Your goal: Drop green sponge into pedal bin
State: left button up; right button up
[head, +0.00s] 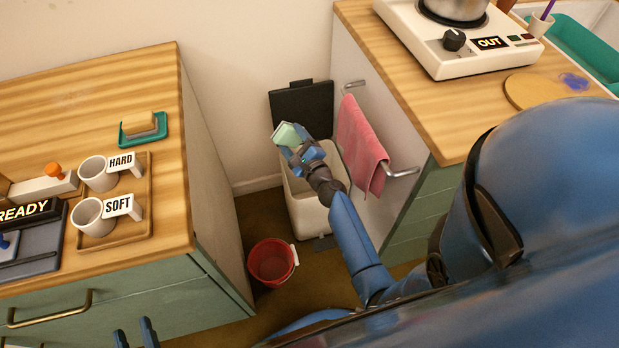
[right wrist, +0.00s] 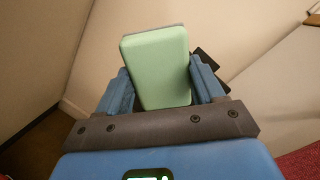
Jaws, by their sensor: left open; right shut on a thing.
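The green sponge (head: 287,133) is held by my right gripper (head: 297,145) above the pedal bin (head: 307,211) in the head view. In the right wrist view the pale green sponge (right wrist: 158,68) stands between the two blue fingers of my right gripper (right wrist: 163,90), which is shut on it. The bin is a white box on the floor with its dark lid (head: 302,104) raised at the back. My arm hides part of the bin's opening. My left gripper (head: 136,335) is open and empty at the bottom edge of the head view, in front of the left cabinet.
A red bucket (head: 272,262) stands on the floor left of the bin. A pink towel (head: 361,146) hangs from a rail on the right cabinet, close to my right arm. The left counter (head: 90,90) holds two labelled cups and a yellow sponge (head: 139,122) on a green dish.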

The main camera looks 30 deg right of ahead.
aim_at(299, 143)
pick_arm(q)
notch_tip(299, 143, down, 17)
jog(key=b, duration=1.5)
pick_arm(e)
jog(key=w+d+f, duration=0.1)
jog(key=d+f, duration=0.4)
jog(key=f, duration=0.4)
jog(key=d+f, duration=0.6)
jog(key=f, duration=0.3)
jog(key=shift+w+f+y, duration=0.3)
jog(key=shift+w+f, duration=0.05)
jog(key=shift+f, duration=0.05)
jog(key=shift+d, duration=0.1)
jog(key=o, duration=1)
jog(key=shift+r, duration=0.1)
